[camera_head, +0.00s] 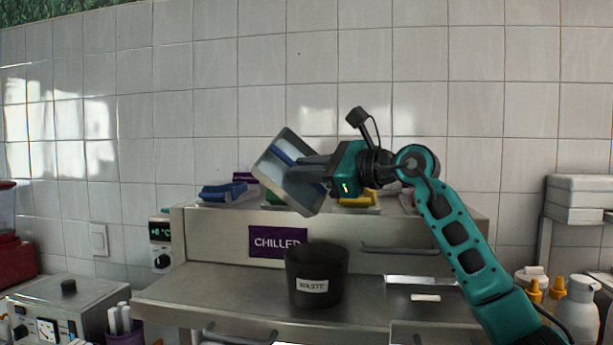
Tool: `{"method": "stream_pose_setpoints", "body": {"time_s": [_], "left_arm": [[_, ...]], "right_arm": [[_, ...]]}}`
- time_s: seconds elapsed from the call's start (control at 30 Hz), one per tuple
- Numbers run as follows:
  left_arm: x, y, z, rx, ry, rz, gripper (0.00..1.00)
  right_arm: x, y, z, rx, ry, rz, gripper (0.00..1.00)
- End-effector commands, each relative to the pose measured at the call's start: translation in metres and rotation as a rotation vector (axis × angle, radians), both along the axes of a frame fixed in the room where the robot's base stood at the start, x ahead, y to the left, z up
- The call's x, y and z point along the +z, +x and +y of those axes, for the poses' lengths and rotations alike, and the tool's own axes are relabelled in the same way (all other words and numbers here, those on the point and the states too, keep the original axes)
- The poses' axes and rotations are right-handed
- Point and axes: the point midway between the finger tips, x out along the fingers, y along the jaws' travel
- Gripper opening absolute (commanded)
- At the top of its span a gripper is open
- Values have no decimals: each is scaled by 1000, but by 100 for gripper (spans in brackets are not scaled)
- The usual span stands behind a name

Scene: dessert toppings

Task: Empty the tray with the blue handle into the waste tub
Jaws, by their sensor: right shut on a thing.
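My right gripper (316,168) is shut on the blue handle of a metal tray (272,165). It holds the tray in the air, steeply tilted, above the waste tub. The waste tub (316,270) is black with a white "WASTE" label and stands upright on the steel counter, below the tray and apart from it. I cannot see whether anything is in the tray or in the tub. My left gripper is not in view.
Behind is a chilled unit (215,232) with other trays on top, a blue one (222,192) and a yellow one (358,197) among them. A purple cup (124,335) with white sticks stands at lower left. The counter (215,290) left of the tub is clear.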

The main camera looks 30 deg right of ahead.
Motion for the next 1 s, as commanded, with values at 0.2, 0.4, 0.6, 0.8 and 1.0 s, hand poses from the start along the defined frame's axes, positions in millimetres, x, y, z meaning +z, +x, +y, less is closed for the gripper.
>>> {"method": "stream_pose_setpoints", "body": {"time_s": [0.2, 0.4, 0.6, 0.8, 1.0], "left_arm": [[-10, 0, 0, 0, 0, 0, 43], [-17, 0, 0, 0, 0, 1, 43], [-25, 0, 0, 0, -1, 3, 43], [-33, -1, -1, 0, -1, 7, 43], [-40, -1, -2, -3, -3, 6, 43]], "right_arm": [[0, -2, 0, 0, 7, -30, 0], [0, -4, -1, 1, 11, -55, 0], [1, -7, -1, 0, 17, -85, 0], [2, -9, -1, 0, 23, -114, 0], [3, -11, -2, 1, 28, -144, 0]]}}
